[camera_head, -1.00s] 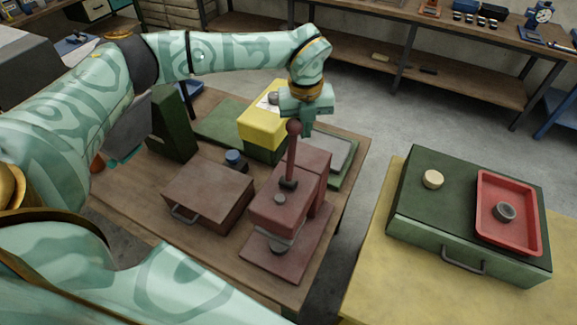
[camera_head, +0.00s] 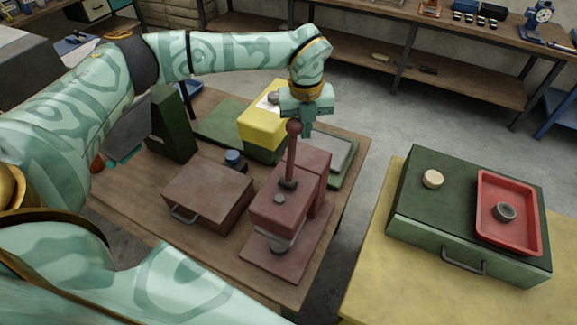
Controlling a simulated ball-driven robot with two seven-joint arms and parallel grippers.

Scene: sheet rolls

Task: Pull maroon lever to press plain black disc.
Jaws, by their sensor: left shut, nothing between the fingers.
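The maroon lever (camera_head: 291,158) stands upright with a round ball knob (camera_head: 293,127) on top of a maroon press (camera_head: 283,200). Under the press head, a small dark disc (camera_head: 278,249) shows partly above the maroon base; I cannot tell whether it is plain. My left gripper (camera_head: 306,127) points down just behind and to the right of the knob, shut and empty. It overlaps the knob closely in the picture, and I cannot tell whether they touch. My right gripper is out of view.
A yellow box (camera_head: 263,125) and dark green block (camera_head: 172,125) stand farther back. A green case (camera_head: 420,215) at right carries a red tray (camera_head: 515,235).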

